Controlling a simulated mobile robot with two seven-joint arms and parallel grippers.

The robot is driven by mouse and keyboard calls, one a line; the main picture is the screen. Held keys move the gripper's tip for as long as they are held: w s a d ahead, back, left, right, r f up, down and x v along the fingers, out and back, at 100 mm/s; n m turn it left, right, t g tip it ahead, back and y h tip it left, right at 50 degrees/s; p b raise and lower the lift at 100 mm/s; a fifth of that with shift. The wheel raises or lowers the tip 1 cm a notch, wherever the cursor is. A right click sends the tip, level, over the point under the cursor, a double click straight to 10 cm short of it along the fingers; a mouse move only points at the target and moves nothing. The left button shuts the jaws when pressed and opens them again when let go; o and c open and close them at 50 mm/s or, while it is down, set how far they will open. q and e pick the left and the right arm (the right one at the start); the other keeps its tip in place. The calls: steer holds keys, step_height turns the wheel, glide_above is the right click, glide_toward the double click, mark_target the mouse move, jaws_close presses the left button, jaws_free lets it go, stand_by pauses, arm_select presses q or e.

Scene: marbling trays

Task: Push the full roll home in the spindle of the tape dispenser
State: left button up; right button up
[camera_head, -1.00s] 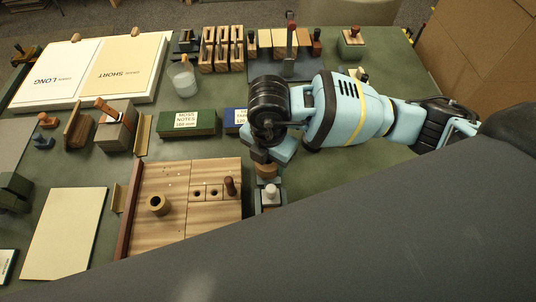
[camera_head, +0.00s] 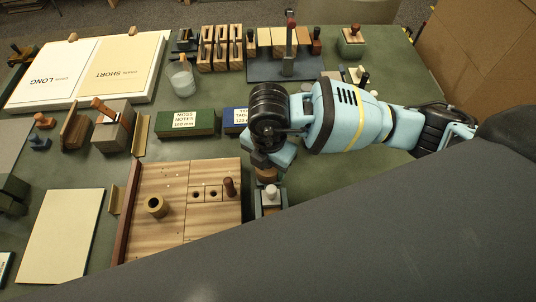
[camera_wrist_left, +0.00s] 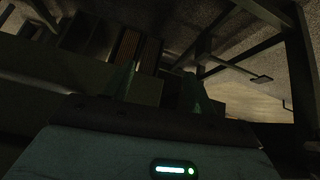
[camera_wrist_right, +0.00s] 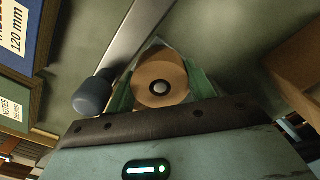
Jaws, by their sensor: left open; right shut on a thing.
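My right gripper (camera_wrist_right: 160,88) is shut on the full roll (camera_wrist_right: 159,65), a tan roll with a dark core. The roll shows face-on between the green fingers. A small grey round end (camera_wrist_right: 160,88) shows in its core; how deep the roll sits on the spindle cannot be told. In the head view my right gripper points down, with the tan roll (camera_head: 267,175) at its tip. I cannot clearly make out the tape dispenser's body under the hand. My left gripper (camera_wrist_left: 158,90) is open and empty in the dark left wrist view; the head view does not show it.
A pale-knobbed block (camera_head: 270,196) stands just in front of the roll. A wooden board (camera_head: 180,230) with a peg lies left. A green box (camera_head: 187,122) and a blue box (camera_head: 235,118) stand behind. A silver bar with a dark knob (camera_wrist_right: 93,95) passes close by the right gripper.

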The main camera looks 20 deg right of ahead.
steer(key=shift+f, duration=0.3)
steer(key=o, duration=1.1)
steer(key=shift+r, duration=0.1)
step_height(320, 180, up, 8)
steer(key=shift+f+p, duration=0.1)
steer(key=shift+p, duration=0.2)
